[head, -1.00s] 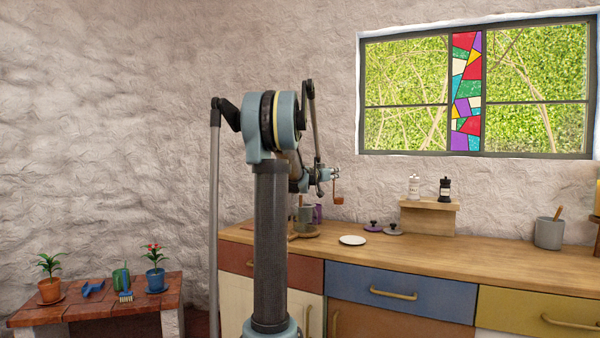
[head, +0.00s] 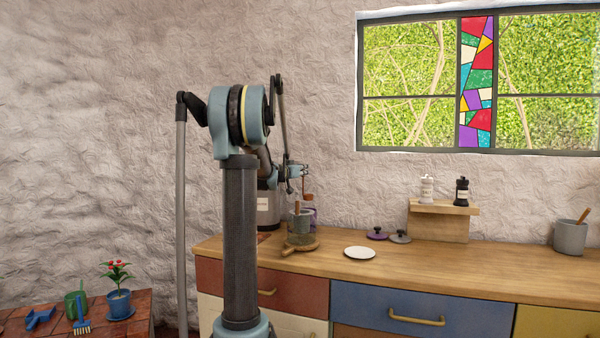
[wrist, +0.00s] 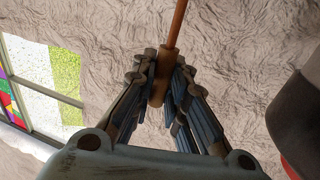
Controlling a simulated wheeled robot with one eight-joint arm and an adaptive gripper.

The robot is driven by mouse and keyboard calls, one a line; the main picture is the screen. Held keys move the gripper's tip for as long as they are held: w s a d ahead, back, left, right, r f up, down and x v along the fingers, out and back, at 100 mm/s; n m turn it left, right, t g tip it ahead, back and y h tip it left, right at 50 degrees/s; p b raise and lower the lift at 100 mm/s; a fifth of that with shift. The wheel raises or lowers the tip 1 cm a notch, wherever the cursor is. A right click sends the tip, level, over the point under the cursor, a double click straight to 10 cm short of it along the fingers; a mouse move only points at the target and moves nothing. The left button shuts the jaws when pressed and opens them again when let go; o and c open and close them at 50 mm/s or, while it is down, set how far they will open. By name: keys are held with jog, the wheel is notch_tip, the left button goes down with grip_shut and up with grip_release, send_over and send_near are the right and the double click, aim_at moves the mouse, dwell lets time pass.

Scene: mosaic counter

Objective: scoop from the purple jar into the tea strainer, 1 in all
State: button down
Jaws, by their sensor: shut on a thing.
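My gripper (wrist: 165,85) is shut on the wooden handle (wrist: 161,75) of a scoop. In the head view my gripper (head: 296,171) is above the counter, and the scoop's copper-coloured bowl (head: 308,197) hangs below it, empty or full I cannot tell. The purple jar (head: 313,215) stands just below the bowl, partly hidden by a grey vessel (head: 299,226) on a round wooden board. A short wooden stick or handle rises at that vessel. I cannot make out the tea strainer clearly.
A purple lid (head: 377,234) and a grey lid (head: 400,236) lie on the counter (head: 460,270), with a white plate (head: 359,252) nearby. A large labelled grey canister (head: 268,210) stands behind my arm. A shelf (head: 443,208) holds two shakers. A grey crock (head: 570,237) stands right.

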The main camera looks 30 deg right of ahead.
jog(key=shift+f, duration=5.8)
jog(key=shift+r, duration=0.15)
jog(key=shift+s+r, duration=0.1)
jog(key=shift+r, duration=4.8)
